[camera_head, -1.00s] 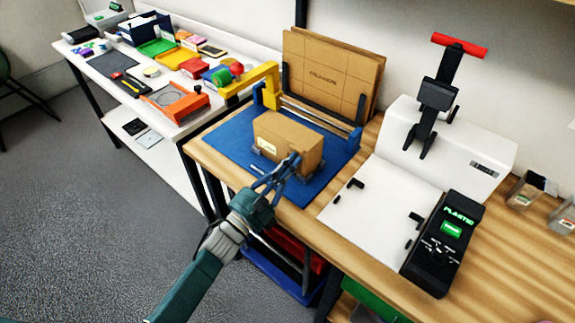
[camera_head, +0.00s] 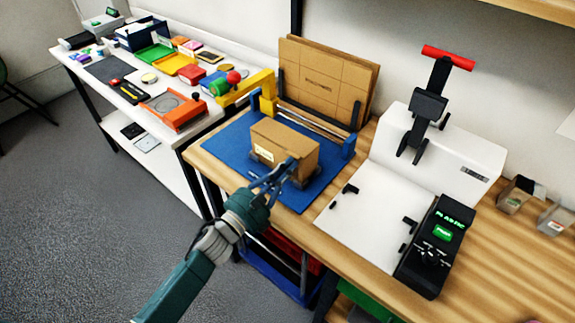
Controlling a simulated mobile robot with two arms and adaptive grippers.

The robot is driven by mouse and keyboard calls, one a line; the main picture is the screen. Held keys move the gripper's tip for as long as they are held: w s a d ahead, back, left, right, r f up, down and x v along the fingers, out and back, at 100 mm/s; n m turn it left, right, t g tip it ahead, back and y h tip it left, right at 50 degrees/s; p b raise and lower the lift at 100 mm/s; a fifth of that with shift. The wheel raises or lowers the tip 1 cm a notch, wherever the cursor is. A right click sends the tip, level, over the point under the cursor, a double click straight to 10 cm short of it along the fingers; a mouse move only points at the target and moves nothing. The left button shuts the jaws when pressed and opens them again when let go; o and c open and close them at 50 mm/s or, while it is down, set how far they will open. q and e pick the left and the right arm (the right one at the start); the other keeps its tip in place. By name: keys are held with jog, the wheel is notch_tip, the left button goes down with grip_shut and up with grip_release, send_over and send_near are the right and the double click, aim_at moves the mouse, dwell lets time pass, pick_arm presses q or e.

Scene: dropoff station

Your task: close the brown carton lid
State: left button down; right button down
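The brown carton (camera_head: 283,145) stands on the blue mat (camera_head: 222,148) of the packing station. Its top looks flat and shut from here; any small gap at the lid is too small to tell. A pale label shows on its front side. My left gripper (camera_head: 280,174) is at the carton's near right side, its fingertips by the near right edge and overlapping the carton in the picture. I cannot tell whether they touch it or how far apart the fingers are. Part of the carton's near face is hidden behind the gripper. My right gripper is not in view.
Flat cardboard sheets (camera_head: 325,84) stand in a rack behind the carton. A yellow arm (camera_head: 248,90) is at the mat's far left. A white machine (camera_head: 437,143) with a black control panel (camera_head: 437,245) stands to the right. A white table (camera_head: 75,60) with several items is at left.

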pick_arm(q)
jog(key=shift+r+p, duration=0.5)
jog(key=shift+r, duration=0.25)
jog(key=shift+w+d+r, duration=0.1)
jog(key=shift+w+r, duration=0.05)
jog(key=shift+r, duration=0.65)
jog(key=shift+w+d+r, duration=0.15)
jog(key=shift+r, duration=0.6)
jog(key=shift+w+d+r, duration=0.1)
jog(key=shift+w+r, duration=0.05)
jog(key=shift+r, duration=0.75)
